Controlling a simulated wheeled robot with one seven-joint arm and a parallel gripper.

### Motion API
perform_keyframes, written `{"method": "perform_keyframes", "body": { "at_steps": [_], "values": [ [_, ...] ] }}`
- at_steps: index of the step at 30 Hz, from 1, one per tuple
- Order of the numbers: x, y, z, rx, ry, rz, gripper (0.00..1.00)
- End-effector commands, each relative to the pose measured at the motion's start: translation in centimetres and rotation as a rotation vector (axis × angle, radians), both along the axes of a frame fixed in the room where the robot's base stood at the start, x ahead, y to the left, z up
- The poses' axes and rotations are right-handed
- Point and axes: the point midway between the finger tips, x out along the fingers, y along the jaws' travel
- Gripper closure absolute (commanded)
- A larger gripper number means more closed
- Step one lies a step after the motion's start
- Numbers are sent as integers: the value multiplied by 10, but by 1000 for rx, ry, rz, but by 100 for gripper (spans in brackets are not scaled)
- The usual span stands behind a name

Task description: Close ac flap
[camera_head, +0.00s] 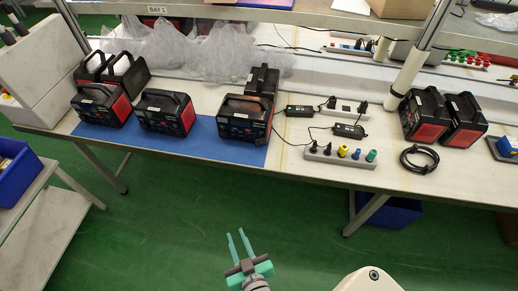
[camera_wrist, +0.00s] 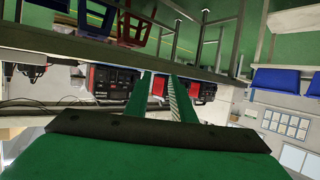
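Several black-and-red portable power stations with top handles stand on the bench. One (camera_head: 245,118) is at the right end of the blue mat, one (camera_head: 165,113) is in the middle, and one (camera_head: 102,104) is at the left. The AC flap is too small to make out on any of them. My gripper (camera_head: 235,234) has two teal fingers, apart with nothing between them, over the green floor in front of the bench. In the wrist view, which looks upside down, the fingers (camera_wrist: 160,76) point toward the bench and a power station (camera_wrist: 113,82) shows to their left.
The bench's front edge lies between my gripper and the power stations. A grey strip with coloured plugs (camera_head: 340,155), black adapters (camera_head: 348,131) and a coiled cable (camera_head: 419,158) lie to the right. Two more power stations (camera_head: 425,114) stand beyond a white post (camera_head: 408,78). The floor before the bench is clear.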

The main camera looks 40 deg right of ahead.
Motion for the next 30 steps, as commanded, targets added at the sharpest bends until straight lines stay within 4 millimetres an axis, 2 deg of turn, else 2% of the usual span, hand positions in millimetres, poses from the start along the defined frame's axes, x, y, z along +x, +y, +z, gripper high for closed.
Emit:
{"method": "perform_keyframes", "body": {
  "at_steps": [1,3,9,15,18,21,24,30],
  "values": [
    [15,-17,1,1,-1,-22,78],
    [31,-37,0,8,8,-40,78],
    [73,-100,9,26,26,-69,78],
    [102,-165,35,34,30,-72,78],
    [110,-191,50,32,27,-62,78],
    [114,-210,62,29,27,-54,78],
    [116,-221,70,26,27,-47,78],
    [124,-230,71,26,27,-40,78]
  ]
}}
